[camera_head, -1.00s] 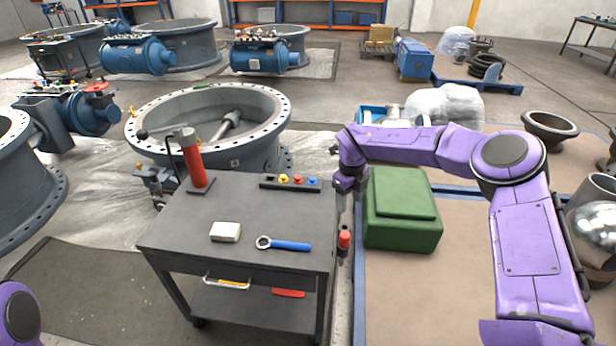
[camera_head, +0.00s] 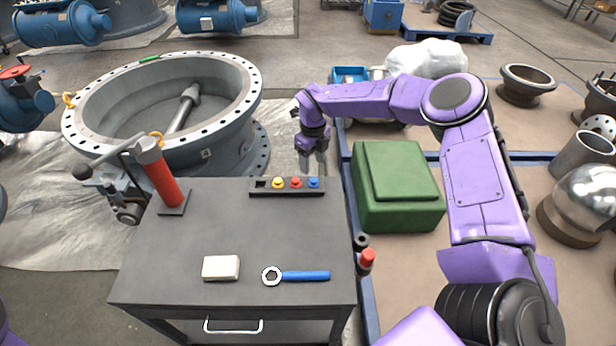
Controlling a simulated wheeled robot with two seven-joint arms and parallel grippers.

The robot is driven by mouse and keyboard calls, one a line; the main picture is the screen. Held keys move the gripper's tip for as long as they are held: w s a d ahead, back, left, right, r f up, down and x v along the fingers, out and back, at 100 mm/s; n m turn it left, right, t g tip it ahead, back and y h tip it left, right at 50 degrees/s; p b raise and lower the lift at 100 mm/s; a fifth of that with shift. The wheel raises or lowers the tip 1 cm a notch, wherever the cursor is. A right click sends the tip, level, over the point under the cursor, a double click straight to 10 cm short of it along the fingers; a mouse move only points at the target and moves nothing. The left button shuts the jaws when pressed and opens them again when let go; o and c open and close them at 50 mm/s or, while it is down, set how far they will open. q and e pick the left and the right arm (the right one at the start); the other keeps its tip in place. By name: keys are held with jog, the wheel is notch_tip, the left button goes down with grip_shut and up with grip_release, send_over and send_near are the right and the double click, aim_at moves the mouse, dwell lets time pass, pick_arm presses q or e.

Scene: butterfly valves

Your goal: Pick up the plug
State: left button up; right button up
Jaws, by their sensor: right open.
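A black rack (camera_head: 262,192) lies near the far right edge of the grey cart top. It holds a yellow plug (camera_head: 278,183), a red plug (camera_head: 296,183) and a blue plug (camera_head: 314,183) in a row. The leftmost slot of the rack looks empty. My right gripper (camera_head: 312,168) points down just behind the blue plug in the picture. Its two fingers are apart and nothing shows between them. I cannot tell its exact height above the cart. My left gripper is out of view.
The cart top (camera_head: 220,235) also carries a white block (camera_head: 221,268), a blue-handled ring wrench (camera_head: 303,276) and a red hand pump (camera_head: 162,175) at the left. A large valve body (camera_head: 160,110) stands behind. A green case (camera_head: 397,185) is to the right.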

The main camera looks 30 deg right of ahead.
aim_at(314, 180)
jog(key=shift+s+f, duration=0.6)
jog(key=shift+f, duration=0.2)
jog(key=f, duration=0.2)
jog(key=w+f+p, duration=0.1)
jog(key=f, duration=0.2)
jog(key=shift+w+d+f, duration=0.15)
jog(key=shift+d+f, duration=0.15)
jog(key=shift+f, duration=0.1)
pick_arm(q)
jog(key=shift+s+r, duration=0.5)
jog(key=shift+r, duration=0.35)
pick_arm(e)
grip_shut()
